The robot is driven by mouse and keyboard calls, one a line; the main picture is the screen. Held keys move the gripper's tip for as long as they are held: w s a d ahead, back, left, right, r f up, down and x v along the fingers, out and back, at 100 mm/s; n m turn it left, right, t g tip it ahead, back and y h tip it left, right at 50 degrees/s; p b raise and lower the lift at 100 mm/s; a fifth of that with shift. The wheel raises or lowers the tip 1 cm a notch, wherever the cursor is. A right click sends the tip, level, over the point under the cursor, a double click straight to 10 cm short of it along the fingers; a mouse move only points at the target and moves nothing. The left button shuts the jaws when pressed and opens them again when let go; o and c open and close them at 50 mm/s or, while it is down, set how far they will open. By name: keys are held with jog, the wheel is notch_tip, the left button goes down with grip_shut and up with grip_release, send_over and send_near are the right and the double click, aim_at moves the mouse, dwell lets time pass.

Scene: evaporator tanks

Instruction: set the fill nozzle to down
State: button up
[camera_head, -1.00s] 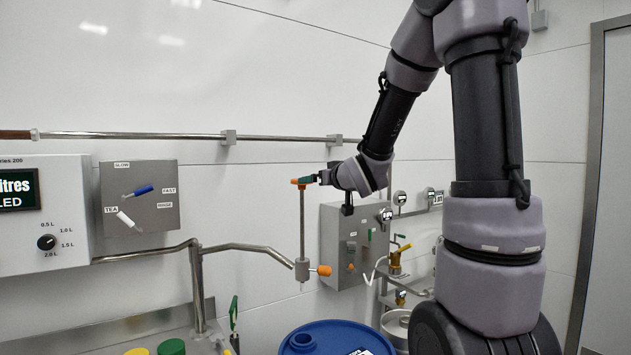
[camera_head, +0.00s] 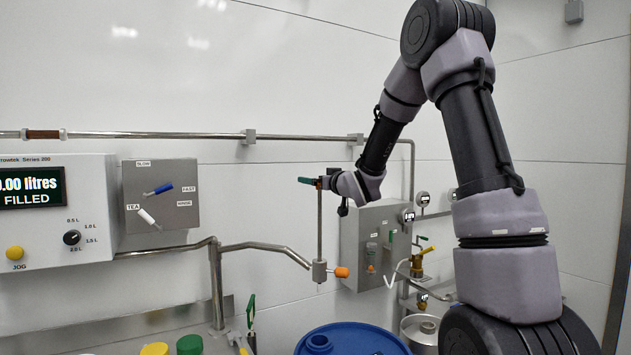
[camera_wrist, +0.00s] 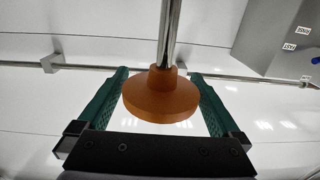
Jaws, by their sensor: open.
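The fill nozzle (camera_head: 319,270) is a thin upright metal rod in a block at the end of a bent pipe, its lower tip poking out below the block. An orange side knob (camera_head: 342,272) sits on the block's right. In the wrist view, a wide orange cap (camera_wrist: 160,97) sits on the rod's end. My gripper (camera_head: 313,182) is at the rod's top, and its green fingers mostly hide the cap in the head view. In the wrist view my gripper (camera_wrist: 159,84) is open, with one finger on each side of the cap; whether they touch it is unclear.
A blue drum (camera_head: 350,342) stands below the nozzle. A grey switch box (camera_head: 160,194) and a litre display panel (camera_head: 55,215) are at left. A wall rail (camera_head: 190,135) runs behind. A grey valve box (camera_head: 375,240) is close on the right.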

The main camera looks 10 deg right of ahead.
aim_at(319, 252)
jog(key=shift+w+a, duration=0.15)
jog(key=shift+w, duration=0.2)
grip_shut()
notch_tip(319, 252, down, 23)
jog(key=shift+f, duration=0.15)
jog(key=shift+s+f, duration=0.1)
dwell(0.4)
grip_release()
